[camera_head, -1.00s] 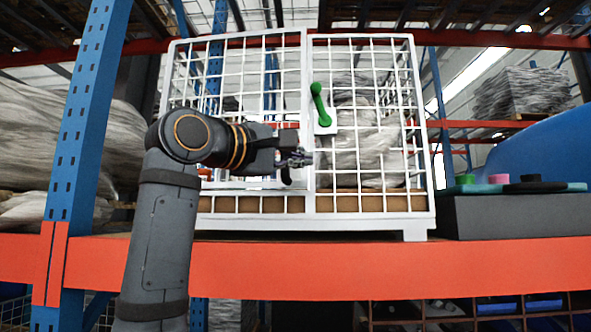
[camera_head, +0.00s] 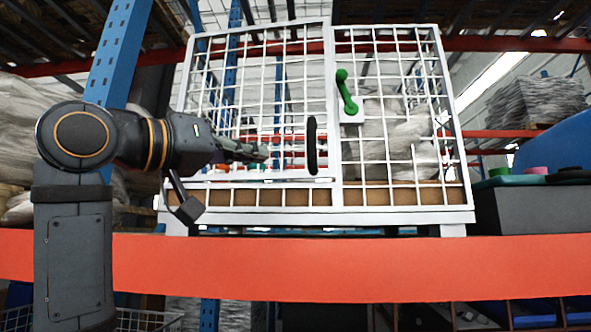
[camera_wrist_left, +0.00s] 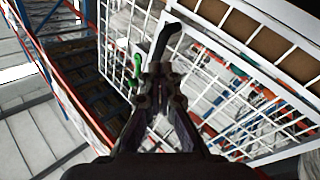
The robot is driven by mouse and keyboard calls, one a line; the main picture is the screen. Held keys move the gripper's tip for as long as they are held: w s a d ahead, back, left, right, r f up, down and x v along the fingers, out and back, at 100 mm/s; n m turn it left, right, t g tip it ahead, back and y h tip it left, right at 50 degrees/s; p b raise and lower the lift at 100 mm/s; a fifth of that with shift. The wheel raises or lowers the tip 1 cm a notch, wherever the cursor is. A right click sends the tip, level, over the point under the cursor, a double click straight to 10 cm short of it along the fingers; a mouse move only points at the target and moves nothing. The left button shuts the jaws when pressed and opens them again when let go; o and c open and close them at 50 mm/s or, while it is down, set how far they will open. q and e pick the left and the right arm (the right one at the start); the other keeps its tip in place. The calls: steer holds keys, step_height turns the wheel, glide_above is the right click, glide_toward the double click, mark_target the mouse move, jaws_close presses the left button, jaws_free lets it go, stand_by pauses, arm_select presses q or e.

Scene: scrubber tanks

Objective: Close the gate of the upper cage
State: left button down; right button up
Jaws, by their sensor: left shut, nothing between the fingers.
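The white mesh cage (camera_head: 402,217) stands on the orange shelf beam. Its gate (camera_head: 262,181) is the left mesh panel, with an upright black handle (camera_head: 312,146) near its right edge. The gate's free edge lies close to the middle post; I cannot tell whether it is fully closed. A green latch handle (camera_head: 346,92) sits tilted on a white plate right of the post. My left gripper (camera_head: 262,153) is shut and empty, left of the black handle and apart from it. In the left wrist view, the shut fingertips (camera_wrist_left: 160,76) appear near the black handle (camera_wrist_left: 166,40) and green handle (camera_wrist_left: 137,68).
A grey box (camera_head: 530,208) with coloured pieces on top stands right of the cage. A blue upright (camera_head: 120,55) is behind my left arm. The orange beam (camera_head: 350,265) runs across below the cage. Wrapped sacks (camera_head: 395,140) are inside the cage's right half.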

arm_select(q)
steer(key=a+m, duration=0.2)
steer(key=m+p, duration=0.2)
steer(key=p, duration=0.5)
glide_toward(309, 159)
steer(key=x, duration=0.6)
steer(key=shift+r, duration=0.15)
steer(key=shift+w+d+p, duration=0.2)
steer(key=shift+w+p, duration=0.15)
steer(key=shift+w, duration=0.05)
arm_select(e)
step_height(309, 159, up, 7)
steer(key=shift+w+a, duration=0.15)
steer(key=shift+a, duration=0.3)
steer(key=shift+d, duration=0.2)
